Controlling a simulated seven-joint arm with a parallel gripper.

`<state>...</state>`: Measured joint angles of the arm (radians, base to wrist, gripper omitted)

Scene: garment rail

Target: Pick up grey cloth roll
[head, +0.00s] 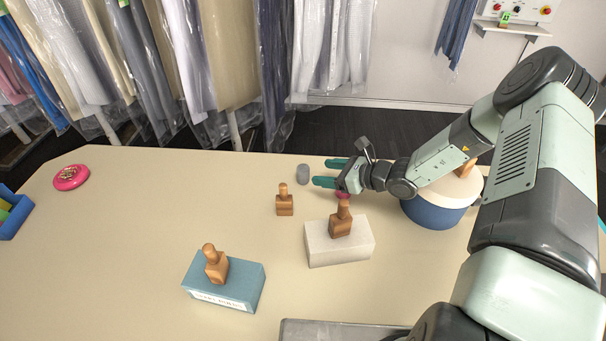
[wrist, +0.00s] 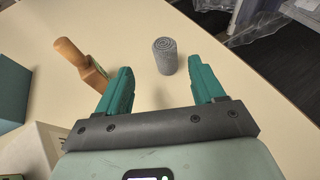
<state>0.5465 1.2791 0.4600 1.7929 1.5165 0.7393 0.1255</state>
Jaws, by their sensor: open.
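The grey cloth roll (head: 303,174) is a small cylinder standing upright on the table, just left of my gripper's fingertips in the head view. My gripper (head: 322,172) has teal fingers that are spread apart and empty. In the wrist view the grey cloth roll (wrist: 165,56) stands ahead of the fingers, between their lines, with its spiral top showing. My gripper also shows in the wrist view (wrist: 161,80), open, with the roll beyond its tips and apart from them.
A wooden stamp-like block (head: 284,201) stands near the roll. Others stand on a white box (head: 325,252) and a blue box (head: 240,293). A round blue container (head: 432,214) is right, a pink disc (head: 71,177) far left. The table's left middle is clear.

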